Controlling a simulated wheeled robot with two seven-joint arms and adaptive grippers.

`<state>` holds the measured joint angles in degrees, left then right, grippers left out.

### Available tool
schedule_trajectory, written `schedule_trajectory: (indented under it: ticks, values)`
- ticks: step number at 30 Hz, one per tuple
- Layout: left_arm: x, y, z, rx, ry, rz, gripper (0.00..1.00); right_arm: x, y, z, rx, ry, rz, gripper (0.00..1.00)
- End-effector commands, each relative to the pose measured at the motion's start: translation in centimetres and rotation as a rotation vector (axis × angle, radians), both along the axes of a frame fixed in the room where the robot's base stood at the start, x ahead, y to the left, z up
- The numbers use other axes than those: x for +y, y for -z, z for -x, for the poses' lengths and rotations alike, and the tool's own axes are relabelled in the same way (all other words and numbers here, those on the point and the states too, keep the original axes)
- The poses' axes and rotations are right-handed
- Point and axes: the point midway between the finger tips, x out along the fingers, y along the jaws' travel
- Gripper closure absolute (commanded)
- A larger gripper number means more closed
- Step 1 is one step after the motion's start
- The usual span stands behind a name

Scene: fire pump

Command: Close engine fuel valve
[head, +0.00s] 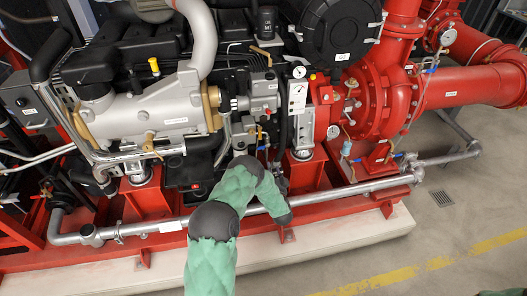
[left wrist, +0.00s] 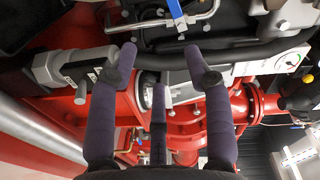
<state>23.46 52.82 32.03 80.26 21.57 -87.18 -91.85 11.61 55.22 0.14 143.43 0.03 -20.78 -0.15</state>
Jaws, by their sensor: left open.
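A blue lever handle (left wrist: 177,14) on a thin silver pipe (left wrist: 200,20) shows at the top of the left wrist view, on the engine. I take it for the fuel valve. In the head view, a small blue part (head: 263,148) above my left wrist may be the same handle. My left gripper (left wrist: 162,55) is open and empty, its purple fingers spread. In that view the handle lies beyond the fingertips, apart from them. In the head view my green left arm mostly hides the gripper (head: 281,181). My right gripper is not in view.
A black hose (left wrist: 150,57) crosses just beyond the fingertips. Red pump casing (head: 375,100) and a white gauge panel (head: 298,97) stand to the right. A silver pipe (head: 330,195) runs low along the red frame. Open floor (head: 450,230) lies at the front right.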

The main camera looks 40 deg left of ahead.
Motion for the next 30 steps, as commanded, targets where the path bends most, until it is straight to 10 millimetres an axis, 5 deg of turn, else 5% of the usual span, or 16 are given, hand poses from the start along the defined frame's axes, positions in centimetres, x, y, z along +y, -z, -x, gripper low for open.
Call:
schedule_trajectory:
  ticks: [8,21,30]
  values:
    - [2.3,-1.1,-0.5,0.006,-0.048,-0.091,0.50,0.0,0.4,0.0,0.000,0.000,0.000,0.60]
    - [7.7,-1.0,-5.2,0.005,-0.045,-0.090,0.50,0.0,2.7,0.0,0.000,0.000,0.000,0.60]
    - [9.4,-1.1,-6.8,0.006,-0.043,-0.088,0.50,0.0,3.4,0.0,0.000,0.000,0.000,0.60]
